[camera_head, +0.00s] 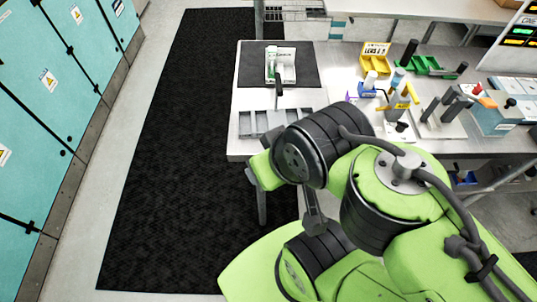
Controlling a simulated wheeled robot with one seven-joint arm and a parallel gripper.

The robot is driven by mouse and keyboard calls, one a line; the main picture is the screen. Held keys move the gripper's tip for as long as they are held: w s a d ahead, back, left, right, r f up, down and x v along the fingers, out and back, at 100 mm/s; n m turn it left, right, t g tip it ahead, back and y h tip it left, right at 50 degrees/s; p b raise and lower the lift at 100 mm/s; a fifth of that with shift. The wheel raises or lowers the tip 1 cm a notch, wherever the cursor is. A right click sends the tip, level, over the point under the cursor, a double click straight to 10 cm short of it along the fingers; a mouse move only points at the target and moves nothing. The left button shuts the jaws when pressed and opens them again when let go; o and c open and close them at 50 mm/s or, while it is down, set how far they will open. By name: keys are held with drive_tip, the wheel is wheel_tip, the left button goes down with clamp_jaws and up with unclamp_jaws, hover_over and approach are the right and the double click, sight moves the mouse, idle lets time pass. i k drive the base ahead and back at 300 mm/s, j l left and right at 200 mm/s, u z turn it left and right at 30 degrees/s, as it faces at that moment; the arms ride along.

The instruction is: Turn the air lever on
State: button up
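I cannot tell for certain which part is the air lever. A small fixture with yellow handles (411,97) stands on the right half of the workbench. Farther right, a dark fixture carries an orange-red lever-like part (485,99) beside a pale blue box. Both are too small to read their position. My green and black arm fills the lower middle and right of the head view, in front of the bench's near edge. My gripper is not clearly visible; the arm's own links hide its end.
Teal cabinets (40,100) line the left. The black floor mat (180,130) is clear.

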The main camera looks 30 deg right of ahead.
sight(408, 87)
drive_tip(key=l+z, duration=0.1)
drive_tip(key=z, duration=0.3)
drive_tip(key=l+z, duration=0.1)
drive_tip(key=z, duration=0.3)
drive_tip(key=l+z, duration=0.1)
drive_tip(key=z, duration=0.7)
drive_tip(key=i+l+z, duration=0.1)
drive_tip(key=z, duration=0.3)
